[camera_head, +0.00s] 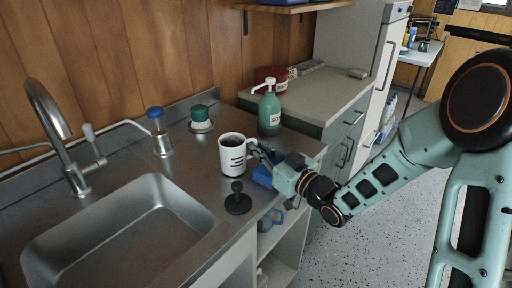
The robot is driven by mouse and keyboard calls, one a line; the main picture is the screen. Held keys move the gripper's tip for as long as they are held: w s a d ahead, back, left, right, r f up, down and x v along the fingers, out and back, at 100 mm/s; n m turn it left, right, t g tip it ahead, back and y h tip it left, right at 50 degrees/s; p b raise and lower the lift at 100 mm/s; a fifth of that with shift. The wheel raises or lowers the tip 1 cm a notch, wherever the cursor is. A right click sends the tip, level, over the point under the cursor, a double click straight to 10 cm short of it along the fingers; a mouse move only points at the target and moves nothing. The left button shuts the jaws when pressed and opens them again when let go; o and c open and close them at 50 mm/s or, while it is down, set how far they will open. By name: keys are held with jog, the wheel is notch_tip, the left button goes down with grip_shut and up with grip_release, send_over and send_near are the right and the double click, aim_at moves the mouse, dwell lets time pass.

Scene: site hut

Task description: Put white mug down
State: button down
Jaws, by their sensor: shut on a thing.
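The white mug (231,157) has dark stripes on its side and a dark inside. It is upright, at the steel counter to the right of the sink. My gripper (258,152) reaches in from the right and is shut on the mug at its right side. The fingertips are small and partly hidden against the mug. I cannot tell whether the mug's base touches the counter (192,168).
A black plunger-like tool (238,199) stands just in front of the mug. A green soap bottle (269,108) and a blue item (264,174) are close to my gripper. A green-topped container (201,118) stands behind. The sink basin (120,235) opens at left.

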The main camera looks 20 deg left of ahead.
jog(key=shift+f, duration=0.15)
jog(key=c, duration=2.1)
grip_release()
jog(key=shift+r, duration=0.25)
jog(key=p+v, duration=0.1)
jog(key=v, duration=1.1)
jog(key=shift+f, duration=0.15)
